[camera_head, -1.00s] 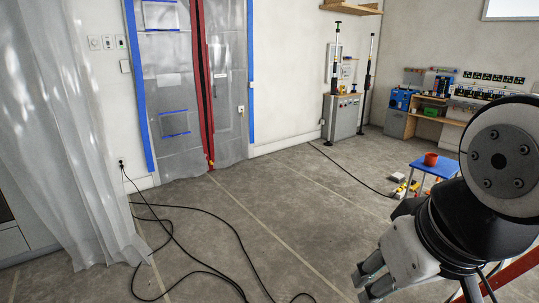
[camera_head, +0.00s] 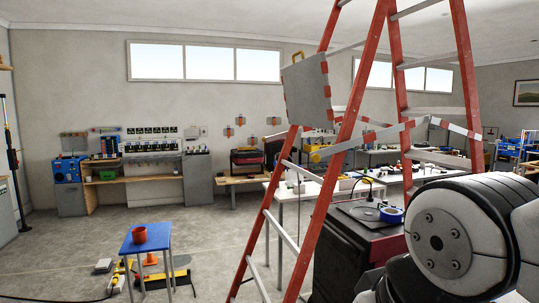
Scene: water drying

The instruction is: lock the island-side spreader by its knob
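A red stepladder (camera_head: 352,130) stands open in the right half of the view, close to me. Grey bars with red-and-white bands (camera_head: 378,134) run between its legs at mid-height and look like its spreaders. I cannot tell which one is the island-side spreader. My arm fills the lower right corner. Only a pale edge of my gripper (camera_head: 369,297) shows at the bottom of the frame, below and in front of the ladder. Its fingers are cut off by the frame.
A grey panel (camera_head: 306,90) hangs high on the ladder. A dark cabinet (camera_head: 355,250) stands behind the ladder's legs. The floor (camera_head: 60,255) at far left is mostly clear.

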